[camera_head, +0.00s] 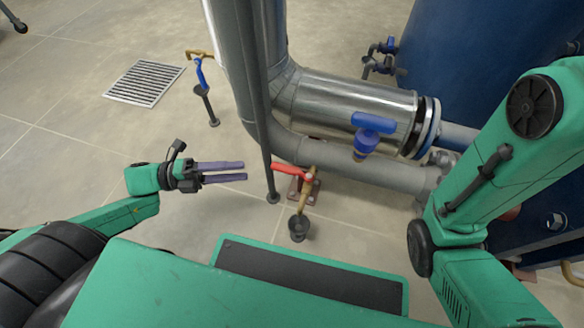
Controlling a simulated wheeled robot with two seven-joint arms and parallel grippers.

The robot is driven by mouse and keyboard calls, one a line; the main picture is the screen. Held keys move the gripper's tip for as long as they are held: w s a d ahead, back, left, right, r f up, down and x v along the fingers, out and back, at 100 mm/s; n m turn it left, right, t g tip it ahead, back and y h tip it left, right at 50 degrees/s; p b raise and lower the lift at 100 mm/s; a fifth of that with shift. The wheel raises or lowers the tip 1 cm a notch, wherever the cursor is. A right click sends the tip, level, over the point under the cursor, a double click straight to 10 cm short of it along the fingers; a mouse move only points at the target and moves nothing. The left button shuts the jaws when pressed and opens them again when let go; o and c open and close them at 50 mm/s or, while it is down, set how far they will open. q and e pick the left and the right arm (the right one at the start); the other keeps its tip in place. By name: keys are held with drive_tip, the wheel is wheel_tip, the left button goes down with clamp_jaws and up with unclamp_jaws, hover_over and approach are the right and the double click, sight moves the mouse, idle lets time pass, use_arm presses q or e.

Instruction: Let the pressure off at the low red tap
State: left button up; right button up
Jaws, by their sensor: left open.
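The low red tap has a red lever handle (288,168) pointing left and a brass body (307,193), near the floor below the grey pipe. A small dark drain cup (299,227) stands beneath its outlet. My left gripper (245,171) is open and empty, its two purple fingers pointing right. In this view the fingertips end to the left of the red handle, with a gap and a thin dark post between. My right arm (470,200) comes in at the right; its gripper is not visible.
A thin dark upright post (266,120) stands just left of the tap. Large silver pipes (345,100) run above and behind it, with a blue-handled valve (373,122). A blue-handled tap (200,72) and floor grate (145,82) are at upper left. Floor left is clear.

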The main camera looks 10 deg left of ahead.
sight(272, 170)
use_arm(q)
drive_tip(key=b+x, duration=0.5)
drive_tip(key=x, duration=0.6)
drive_tip(key=shift+f, duration=0.15)
drive_tip(key=shift+d, duration=0.15)
clamp_jaws()
idle(0.6)
